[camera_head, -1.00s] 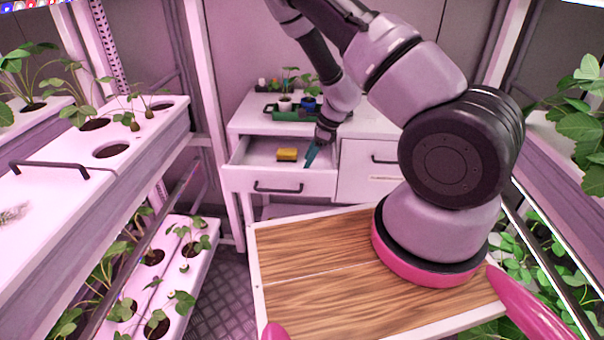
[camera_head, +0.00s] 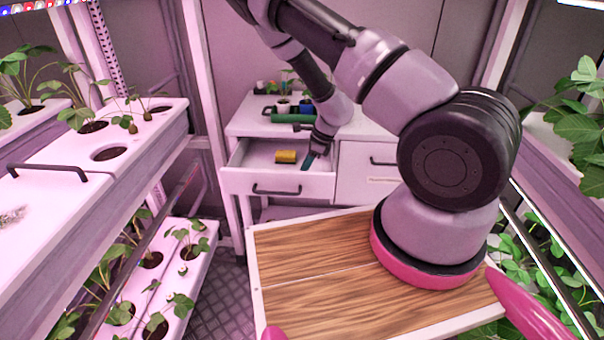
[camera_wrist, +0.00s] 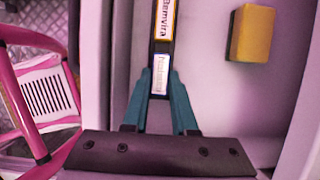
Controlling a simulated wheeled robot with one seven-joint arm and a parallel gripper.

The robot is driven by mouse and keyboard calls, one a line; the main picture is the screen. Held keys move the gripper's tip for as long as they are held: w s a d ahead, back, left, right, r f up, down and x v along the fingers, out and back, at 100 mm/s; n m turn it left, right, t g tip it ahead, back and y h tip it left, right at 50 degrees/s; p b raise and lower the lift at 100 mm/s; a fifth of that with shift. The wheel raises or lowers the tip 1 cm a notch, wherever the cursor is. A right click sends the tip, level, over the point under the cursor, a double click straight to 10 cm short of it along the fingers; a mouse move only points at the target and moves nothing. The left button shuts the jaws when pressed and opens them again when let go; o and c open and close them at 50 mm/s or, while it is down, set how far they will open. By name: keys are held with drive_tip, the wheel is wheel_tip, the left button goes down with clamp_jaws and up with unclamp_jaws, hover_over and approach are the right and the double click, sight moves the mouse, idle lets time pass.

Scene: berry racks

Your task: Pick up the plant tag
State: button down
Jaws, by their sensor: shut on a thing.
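The plant tag (camera_wrist: 160,48) is a narrow dark strip with an orange-edged white label and a second small pale label. In the wrist view it runs up the middle, its near end between the teal fingers of my gripper (camera_wrist: 160,82). The fingers are shut on it. In the head view my gripper (camera_head: 308,162) is inside the open drawer (camera_head: 278,184), at its right side. The tag cannot be made out there. I cannot tell whether the tag still touches the drawer floor.
A yellow block (camera_head: 285,157) lies in the drawer left of my gripper; the wrist view shows it at upper right (camera_wrist: 252,33). Small pots and a green tray (camera_head: 288,118) stand on the cabinet top. Planted racks (camera_head: 110,150) line both sides.

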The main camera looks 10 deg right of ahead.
drive_tip(key=shift+r, duration=0.1)
wheel_tip(320, 180, up, 10)
idle(0.5)
idle(1.2)
drive_tip(key=w+d+r+n+g+h, duration=0.1)
drive_tip(key=d+n+g+h, duration=0.1)
drive_tip(key=n, duration=0.8)
drive_tip(key=d+r+n+g+h, duration=0.2)
drive_tip(key=d+n, duration=0.4)
drive_tip(key=n, duration=0.5)
drive_tip(key=shift+w+d+r+n+g, duration=0.2)
drive_tip(key=shift+w+d+n+g, duration=0.15)
drive_tip(key=shift+g, duration=0.55)
drive_tip(key=shift+a+f, duration=0.1)
drive_tip(key=shift+a, duration=0.05)
